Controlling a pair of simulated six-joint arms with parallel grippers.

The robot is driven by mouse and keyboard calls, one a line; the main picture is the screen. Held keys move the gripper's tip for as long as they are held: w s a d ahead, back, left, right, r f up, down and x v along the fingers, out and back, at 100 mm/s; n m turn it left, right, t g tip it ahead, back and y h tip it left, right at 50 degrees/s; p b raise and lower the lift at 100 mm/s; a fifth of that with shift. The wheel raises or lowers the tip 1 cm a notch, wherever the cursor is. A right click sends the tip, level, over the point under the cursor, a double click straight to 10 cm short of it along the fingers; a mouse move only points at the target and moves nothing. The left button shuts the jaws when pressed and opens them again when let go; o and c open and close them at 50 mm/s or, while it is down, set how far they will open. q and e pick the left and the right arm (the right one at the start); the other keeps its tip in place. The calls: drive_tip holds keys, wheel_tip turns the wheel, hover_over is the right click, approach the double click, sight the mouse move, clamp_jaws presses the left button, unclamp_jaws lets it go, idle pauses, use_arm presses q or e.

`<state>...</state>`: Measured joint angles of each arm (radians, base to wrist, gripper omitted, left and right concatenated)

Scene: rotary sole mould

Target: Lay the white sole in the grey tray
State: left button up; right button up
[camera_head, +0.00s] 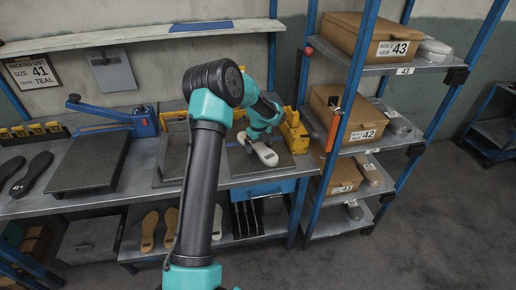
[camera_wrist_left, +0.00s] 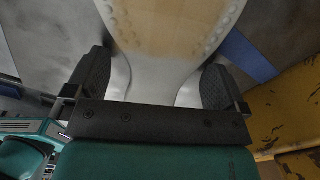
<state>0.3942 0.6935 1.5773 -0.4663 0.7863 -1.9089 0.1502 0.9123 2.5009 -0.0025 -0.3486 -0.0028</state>
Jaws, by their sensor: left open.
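The white sole (camera_head: 267,155) is at my left gripper (camera_head: 258,138), above the dark plate on the right part of the bench. In the left wrist view a pale sole (camera_wrist_left: 168,45) with a tan middle and small bumps along its edges lies between the two fingers of my left gripper (camera_wrist_left: 155,85). These fingers are apart, one on each side of its narrower part. A flat grey piece (camera_head: 90,241) low at the left may be the grey tray; I cannot tell for sure. My right gripper is not in view.
A blue-handled press (camera_head: 115,118) and black soles (camera_head: 33,174) are on the bench's left. Yellow fixtures (camera_head: 293,128) stand close right of my left gripper. Tan soles (camera_head: 149,231) lie on the lower shelf. A blue-post rack with boxes (camera_head: 370,40) stands right.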

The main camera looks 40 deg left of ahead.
sight(259, 146)
use_arm(q)
drive_tip(key=c, duration=1.1)
drive_tip(key=shift+r, duration=1.75)
drive_tip(key=s+d, duration=0.3)
drive_tip(key=s, duration=0.1)
drive_tip(key=s+d+r, duration=0.1)
drive_tip(key=s+d, duration=0.6)
drive_tip(key=d, duration=0.1)
drive_tip(key=shift+s+r, duration=0.25)
drive_tip(key=shift+s, duration=0.15)
